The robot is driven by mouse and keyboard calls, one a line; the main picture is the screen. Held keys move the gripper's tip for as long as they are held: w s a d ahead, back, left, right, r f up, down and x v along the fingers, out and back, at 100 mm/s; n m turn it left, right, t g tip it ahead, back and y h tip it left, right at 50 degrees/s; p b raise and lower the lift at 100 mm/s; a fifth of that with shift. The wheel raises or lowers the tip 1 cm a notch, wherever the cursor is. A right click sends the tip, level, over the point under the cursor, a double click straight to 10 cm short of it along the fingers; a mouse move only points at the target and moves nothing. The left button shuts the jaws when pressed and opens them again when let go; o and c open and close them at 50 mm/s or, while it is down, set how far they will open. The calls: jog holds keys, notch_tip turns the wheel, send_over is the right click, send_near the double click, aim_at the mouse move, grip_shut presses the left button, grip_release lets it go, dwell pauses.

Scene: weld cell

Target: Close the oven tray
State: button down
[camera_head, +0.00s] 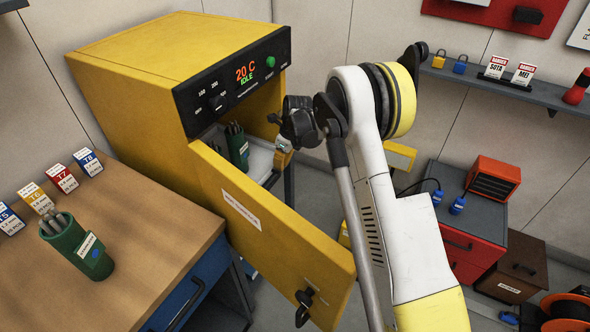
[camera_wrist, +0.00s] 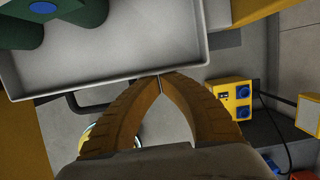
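The yellow oven (camera_head: 150,75) stands open, with its door (camera_head: 265,225) swung out toward me. Its grey tray (camera_head: 262,160) sticks partly out of the opening, with a green canister of rods (camera_head: 237,147) on it. In the wrist view the tray's pale front wall (camera_wrist: 140,76) crosses the upper half, and green canisters (camera_wrist: 65,20) stand at its upper left. A dark tray handle (camera_wrist: 86,104) shows below that wall. My gripper (camera_head: 283,146) is at the tray's front. Its orange fingers (camera_wrist: 161,76) meet at the tips, close against the front wall; contact is unclear.
The open door lies left of my arm. A wooden bench (camera_head: 130,260) with a green rod holder (camera_head: 78,248) is at the left. A red cabinet (camera_head: 470,225) stands at the right. In the wrist view, a yellow socket box (camera_wrist: 232,95) lies beyond the fingers.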

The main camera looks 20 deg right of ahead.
aim_at(266, 162)
jog(key=shift+w+a, duration=2.1)
